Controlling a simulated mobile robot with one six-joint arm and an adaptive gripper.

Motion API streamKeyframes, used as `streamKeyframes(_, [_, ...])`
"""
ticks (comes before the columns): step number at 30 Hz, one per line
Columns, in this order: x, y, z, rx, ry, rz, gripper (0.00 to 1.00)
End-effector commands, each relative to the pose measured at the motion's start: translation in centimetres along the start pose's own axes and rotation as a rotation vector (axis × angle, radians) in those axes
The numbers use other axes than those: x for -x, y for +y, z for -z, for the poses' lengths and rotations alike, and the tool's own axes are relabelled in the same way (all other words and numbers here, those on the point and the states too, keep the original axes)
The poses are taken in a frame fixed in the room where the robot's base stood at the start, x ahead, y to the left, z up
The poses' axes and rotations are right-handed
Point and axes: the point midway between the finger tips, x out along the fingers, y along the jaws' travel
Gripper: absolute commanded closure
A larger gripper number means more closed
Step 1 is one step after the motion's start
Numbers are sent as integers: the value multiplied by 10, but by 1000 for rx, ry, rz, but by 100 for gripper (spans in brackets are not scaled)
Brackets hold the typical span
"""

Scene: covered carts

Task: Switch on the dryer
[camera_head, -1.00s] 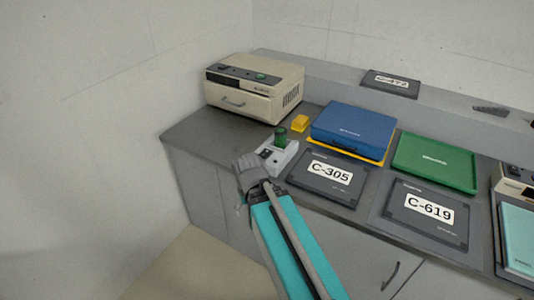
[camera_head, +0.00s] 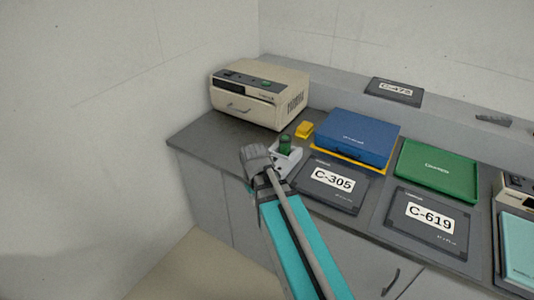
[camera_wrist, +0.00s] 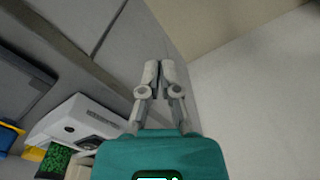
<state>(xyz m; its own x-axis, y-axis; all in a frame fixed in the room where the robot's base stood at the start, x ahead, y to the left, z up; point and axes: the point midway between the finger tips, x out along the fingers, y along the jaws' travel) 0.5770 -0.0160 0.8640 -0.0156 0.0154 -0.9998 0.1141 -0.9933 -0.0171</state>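A beige box-shaped machine (camera_head: 262,105), which looks like the dryer, stands at the back left of the counter. It has a dark top panel with a green button (camera_head: 267,86) and a front handle. I cannot read its label. My gripper is in front of and below it, near the counter's front edge, with its fingers hidden in the head view. In the wrist view my gripper (camera_wrist: 162,68) is shut and empty, its fingertips together over the cabinet front and floor. The dryer does not show in the wrist view.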

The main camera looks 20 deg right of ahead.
Motion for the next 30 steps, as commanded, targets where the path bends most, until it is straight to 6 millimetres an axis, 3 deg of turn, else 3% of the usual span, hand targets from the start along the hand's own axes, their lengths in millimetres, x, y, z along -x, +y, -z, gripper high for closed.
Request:
streamKeyframes(1, [15, 6, 12, 20, -3, 3, 100])
streamKeyframes(3, [26, 12, 23, 53, -6, 8, 100])
streamKeyframes(30, [152, 112, 143, 480, -26, 85, 100])
